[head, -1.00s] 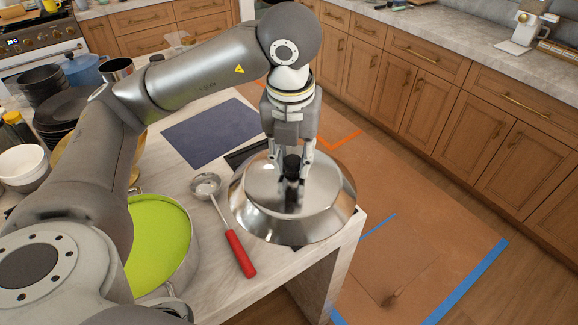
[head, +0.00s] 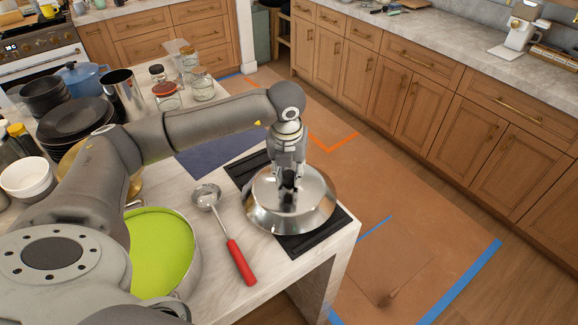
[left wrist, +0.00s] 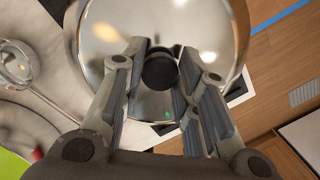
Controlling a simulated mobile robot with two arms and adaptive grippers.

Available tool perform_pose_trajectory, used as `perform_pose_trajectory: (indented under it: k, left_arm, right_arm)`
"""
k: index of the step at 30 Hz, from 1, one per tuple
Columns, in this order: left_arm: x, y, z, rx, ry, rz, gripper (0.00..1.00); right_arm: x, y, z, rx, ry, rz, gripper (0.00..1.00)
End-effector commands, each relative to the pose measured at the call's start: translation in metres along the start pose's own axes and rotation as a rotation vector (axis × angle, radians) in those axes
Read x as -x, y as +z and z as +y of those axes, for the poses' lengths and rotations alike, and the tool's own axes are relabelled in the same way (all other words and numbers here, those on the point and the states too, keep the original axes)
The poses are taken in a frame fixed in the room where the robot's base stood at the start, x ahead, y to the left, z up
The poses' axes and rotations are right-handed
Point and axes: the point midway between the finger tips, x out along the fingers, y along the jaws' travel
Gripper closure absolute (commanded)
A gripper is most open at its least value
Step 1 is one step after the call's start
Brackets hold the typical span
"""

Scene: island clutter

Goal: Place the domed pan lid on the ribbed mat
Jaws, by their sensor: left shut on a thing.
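The domed pan lid (head: 262,205) is shiny metal with a black knob. My left gripper (head: 288,190) points down and is shut on that knob. The left wrist view shows the knob (left wrist: 160,72) between the two fingers (left wrist: 158,90), with the lid (left wrist: 105,35) beyond. The ribbed mat (head: 322,232) is black and lies at the island's right end. The lid is above the mat and covers its middle; the mat shows at the far left and near right. I cannot tell whether the lid touches it. My right gripper is not in view.
A ladle with a red handle (head: 240,262) lies just left of the lid. A pot with a lime-green top (head: 160,250) stands further left. A dark blue mat (head: 215,155) lies behind. Black plates (head: 75,125) and jars (head: 201,85) stand at the back left. The island edge is close on the right.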

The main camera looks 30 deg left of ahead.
Motion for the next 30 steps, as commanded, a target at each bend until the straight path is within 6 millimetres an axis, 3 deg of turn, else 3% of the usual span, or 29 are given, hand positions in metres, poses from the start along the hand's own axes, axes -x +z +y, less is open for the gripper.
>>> perform_pose_trajectory:
  k: [11,12,17,30]
  left_arm:
    - [-0.0054,-0.0007,-0.0006,0.000,-0.001,-0.002,1.00]
    - [-0.0051,-0.0010,-0.0004,0.000,-0.001,0.000,0.69]
    - [-0.0044,-0.0010,-0.0004,0.000,0.000,0.000,0.50]
    - [0.0033,0.0004,-0.0009,0.000,-0.003,-0.003,0.50]
  right_arm:
    - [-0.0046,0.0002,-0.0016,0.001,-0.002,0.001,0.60]
    - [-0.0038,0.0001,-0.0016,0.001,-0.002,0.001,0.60]
    - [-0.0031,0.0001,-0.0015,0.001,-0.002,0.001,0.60]
    - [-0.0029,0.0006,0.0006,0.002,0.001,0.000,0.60]
